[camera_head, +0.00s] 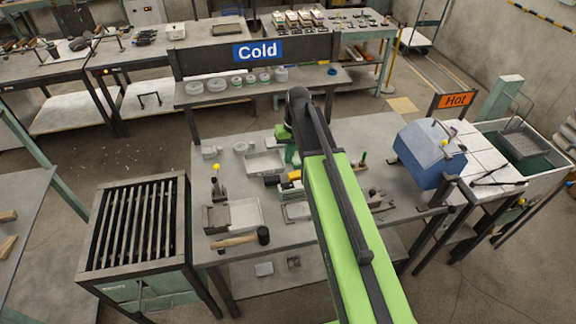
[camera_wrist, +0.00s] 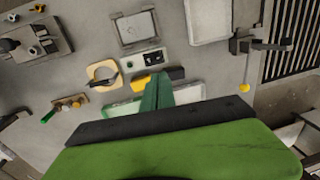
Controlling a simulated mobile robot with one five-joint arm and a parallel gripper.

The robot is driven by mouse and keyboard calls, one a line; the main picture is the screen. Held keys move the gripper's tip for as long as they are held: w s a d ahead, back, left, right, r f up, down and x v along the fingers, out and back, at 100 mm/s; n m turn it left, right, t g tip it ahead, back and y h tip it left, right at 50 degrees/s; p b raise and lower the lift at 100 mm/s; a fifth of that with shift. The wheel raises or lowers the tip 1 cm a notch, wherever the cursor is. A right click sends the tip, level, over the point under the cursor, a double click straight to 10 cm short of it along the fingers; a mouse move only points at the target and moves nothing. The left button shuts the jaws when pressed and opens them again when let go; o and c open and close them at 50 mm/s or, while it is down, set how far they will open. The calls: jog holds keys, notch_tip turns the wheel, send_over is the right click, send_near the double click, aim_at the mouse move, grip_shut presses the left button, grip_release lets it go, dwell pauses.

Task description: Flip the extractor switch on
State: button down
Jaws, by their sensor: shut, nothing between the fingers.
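My gripper (camera_wrist: 158,80) is shut and empty, its dark green fingers together over the workbench in the wrist view. In the head view its end is partly hidden behind my arm.
A mallet (camera_head: 240,240) and pale trays (camera_head: 245,213) lie at the bench's left. A slatted grate (camera_head: 132,225) stands further left, and a blue box (camera_head: 430,154) at the right.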

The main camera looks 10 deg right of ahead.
aim_at(284, 186)
jog(key=f+b, duration=0.4)
jog(key=a+f+b, duration=0.1)
jog(key=f+b, duration=0.7)
jog(key=f, duration=0.1)
jog(key=shift+s+a+f, duration=0.1)
jog(key=shift+a, duration=0.15)
